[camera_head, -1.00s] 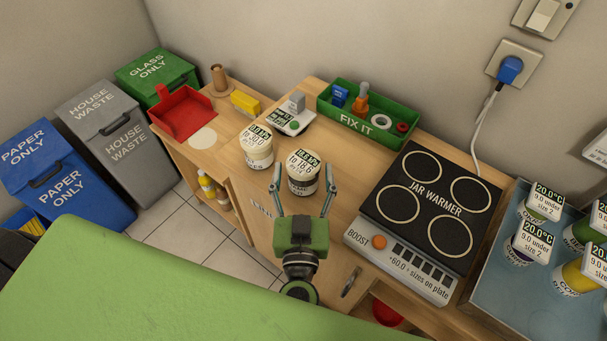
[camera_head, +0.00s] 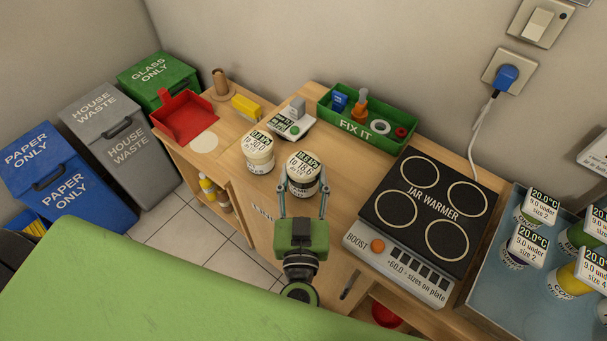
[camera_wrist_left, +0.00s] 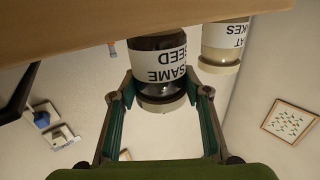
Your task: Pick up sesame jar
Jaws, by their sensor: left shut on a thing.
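The sesame jar (camera_head: 303,183) stands upright on the wooden counter, with a white lid label on top. In the left wrist view the picture is upside down, and the dark sesame jar (camera_wrist_left: 158,70) shows the words "SAME SEED" on its white label. My left gripper (camera_head: 303,190) is shut on it, one finger on each side; in the wrist view the fingertips (camera_wrist_left: 160,95) flank the jar near its pale lid. My right gripper is not in view.
A second pale jar (camera_head: 257,152) stands close to the left, shown in the wrist view as a jar (camera_wrist_left: 225,45) with a partly hidden label. The jar warmer (camera_head: 425,205) is to the right. A green FIX IT tray (camera_head: 365,130) and a small scale (camera_head: 290,124) stand behind.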

